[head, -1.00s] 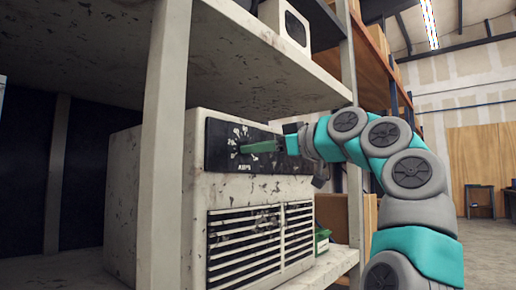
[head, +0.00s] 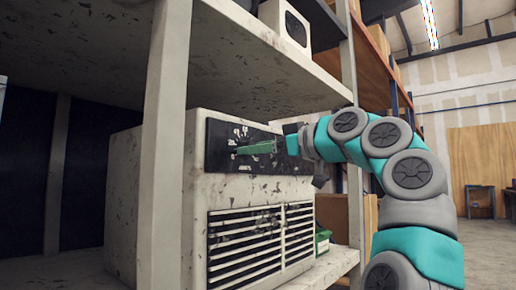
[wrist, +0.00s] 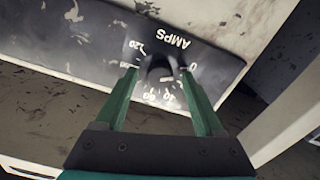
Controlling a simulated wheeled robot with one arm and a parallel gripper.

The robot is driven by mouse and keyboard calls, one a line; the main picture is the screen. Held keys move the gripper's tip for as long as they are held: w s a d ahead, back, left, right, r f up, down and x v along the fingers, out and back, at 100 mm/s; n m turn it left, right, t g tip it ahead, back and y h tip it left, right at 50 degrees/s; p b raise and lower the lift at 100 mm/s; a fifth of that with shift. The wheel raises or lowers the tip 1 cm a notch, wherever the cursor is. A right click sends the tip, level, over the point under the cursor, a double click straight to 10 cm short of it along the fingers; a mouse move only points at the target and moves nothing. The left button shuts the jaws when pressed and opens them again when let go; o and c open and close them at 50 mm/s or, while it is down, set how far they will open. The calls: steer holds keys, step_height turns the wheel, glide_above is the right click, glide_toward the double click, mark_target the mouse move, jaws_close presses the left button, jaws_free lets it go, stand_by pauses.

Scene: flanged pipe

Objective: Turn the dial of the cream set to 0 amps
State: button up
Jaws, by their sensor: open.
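The cream set (head: 150,200) stands on a shelf, with a dark, scuffed panel (head: 225,140) across its upper front. In the wrist view the panel (wrist: 85,45) appears upside down, with the word AMPS and a ring of white numbers, including 0 at right and 120 at left. The dark dial (wrist: 160,74) sits within the ring; which number it points to is too dim to tell. My gripper (wrist: 160,84) is open, its green fingers one on each side of the dial. I cannot tell whether they touch it. In the head view my gripper (head: 240,150) reaches the panel from the right.
A cream shelf post (head: 163,140) stands in front of the set, left of my gripper. An upper shelf board (head: 240,75) passes close above the set. A slatted vent (head: 260,240) lies below the panel. A small green object (head: 322,238) sits to the right of the set.

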steer(key=shift+s+d, duration=0.1)
steer(key=b+v, duration=0.1)
steer(key=v, duration=0.6)
steer(key=shift+s+d, duration=0.2)
steer(key=shift+d, duration=0.05)
